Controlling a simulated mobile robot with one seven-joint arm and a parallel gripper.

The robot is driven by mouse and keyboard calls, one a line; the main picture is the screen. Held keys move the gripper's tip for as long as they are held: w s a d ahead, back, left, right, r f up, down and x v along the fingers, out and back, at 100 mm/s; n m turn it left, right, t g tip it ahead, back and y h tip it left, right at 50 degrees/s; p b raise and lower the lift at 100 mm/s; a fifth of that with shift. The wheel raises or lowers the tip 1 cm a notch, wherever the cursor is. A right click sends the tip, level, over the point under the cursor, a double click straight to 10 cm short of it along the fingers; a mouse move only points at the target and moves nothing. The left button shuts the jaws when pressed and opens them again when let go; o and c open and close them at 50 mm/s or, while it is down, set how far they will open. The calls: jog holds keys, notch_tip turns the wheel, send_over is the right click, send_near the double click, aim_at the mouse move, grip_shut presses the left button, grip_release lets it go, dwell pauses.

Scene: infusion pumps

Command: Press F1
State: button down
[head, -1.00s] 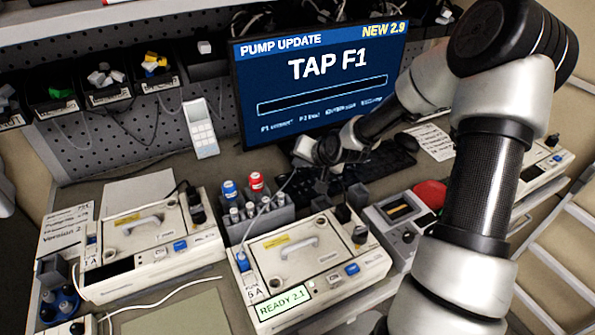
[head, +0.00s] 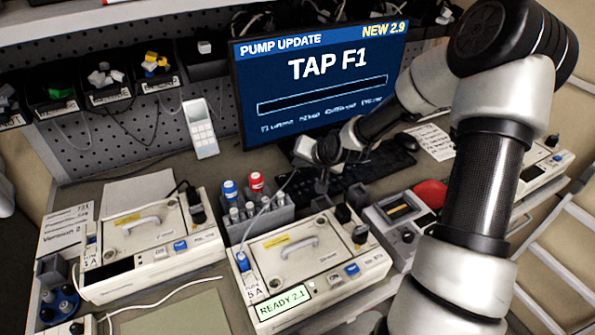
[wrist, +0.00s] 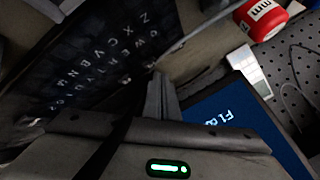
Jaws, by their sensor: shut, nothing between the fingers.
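The black keyboard (head: 385,158) lies on the bench below the monitor, partly behind my gripper. In the wrist view the keyboard (wrist: 85,75) fills the upper left, with some letter keys readable; I cannot make out the F1 key. My gripper (head: 322,186) is shut and empty, pointing down near the keyboard's left end. Its fingers also show in the wrist view (wrist: 160,98); I cannot tell whether they touch a key. The monitor (head: 310,95) reads "PUMP UPDATE", "NEW 2.9" and "TAP F1" above an empty bar. Its edge shows in the wrist view (wrist: 230,115).
A pump (head: 300,262) reading "READY 2.1" stands in front of my gripper, another pump (head: 150,245) to the left. A rack with red- and blue-capped bottles (head: 258,212) is close on the left. A mouse (head: 405,141) lies right of the keyboard. A red object (head: 430,193) is at right.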

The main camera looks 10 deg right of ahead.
aim_at(300, 175)
jog(key=shift+f, duration=0.45)
jog(key=shift+f+b, duration=0.4)
jog(key=shift+b, duration=0.15)
dwell(0.3)
jog(key=shift+r, duration=0.1)
jog(key=shift+r+p, duration=0.7)
jog(key=shift+r, duration=0.05)
jog(key=shift+r+p, duration=2)
jog(key=shift+r, duration=0.5)
